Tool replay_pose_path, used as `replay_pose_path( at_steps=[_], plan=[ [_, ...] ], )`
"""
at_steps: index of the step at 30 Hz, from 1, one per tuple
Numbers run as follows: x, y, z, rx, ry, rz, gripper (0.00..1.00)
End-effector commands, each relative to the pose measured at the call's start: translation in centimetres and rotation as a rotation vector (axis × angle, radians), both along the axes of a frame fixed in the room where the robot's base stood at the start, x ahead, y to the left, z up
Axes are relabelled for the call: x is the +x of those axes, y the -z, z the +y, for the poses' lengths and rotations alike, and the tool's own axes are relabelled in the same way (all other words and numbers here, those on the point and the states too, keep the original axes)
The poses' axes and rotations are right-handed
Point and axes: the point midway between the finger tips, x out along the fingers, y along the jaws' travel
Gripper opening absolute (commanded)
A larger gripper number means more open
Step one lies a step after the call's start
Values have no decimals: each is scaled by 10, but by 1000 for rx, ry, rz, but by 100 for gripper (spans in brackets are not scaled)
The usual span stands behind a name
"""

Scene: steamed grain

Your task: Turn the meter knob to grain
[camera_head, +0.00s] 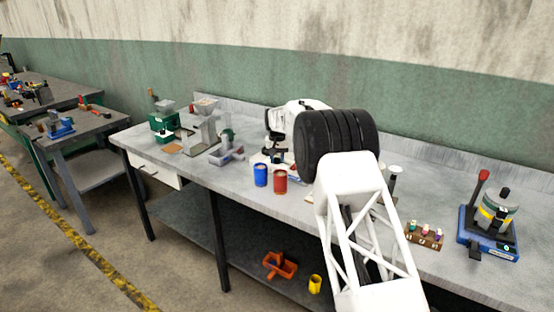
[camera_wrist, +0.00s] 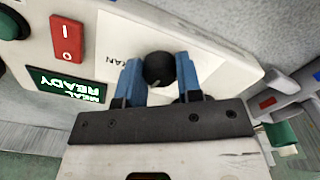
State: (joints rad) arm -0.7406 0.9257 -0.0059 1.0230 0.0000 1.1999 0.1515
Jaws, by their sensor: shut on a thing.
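The meter knob (camera_wrist: 157,70) is a round black knob on a white panel in the wrist view. My gripper (camera_wrist: 158,61) has its two blue fingers on either side of the knob and is shut on it. I cannot clearly make out the knob's pointer. A dark green display (camera_wrist: 66,86) on the same panel reads "MEAL READY". In the head view my arm hides most of the meter and the knob.
A red switch (camera_wrist: 67,40) sits left of the knob. On the workbench (camera_head: 226,176), a blue cup (camera_head: 260,175) and a red cup (camera_head: 280,181) stand near the front edge. A blue-based press (camera_head: 488,246) is at right, and a green mill (camera_head: 162,127) at left.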

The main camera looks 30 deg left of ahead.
Motion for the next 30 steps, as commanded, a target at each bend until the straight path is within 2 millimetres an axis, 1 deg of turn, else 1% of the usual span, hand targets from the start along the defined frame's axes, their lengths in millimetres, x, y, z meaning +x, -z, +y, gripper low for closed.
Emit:
replay_pose_path(
  at_steps=[21,30],
  plan=[
    [1,-2,1,3,-676,-4,9],
    [1,-2,1,3,-895,-4,9]
  ],
)
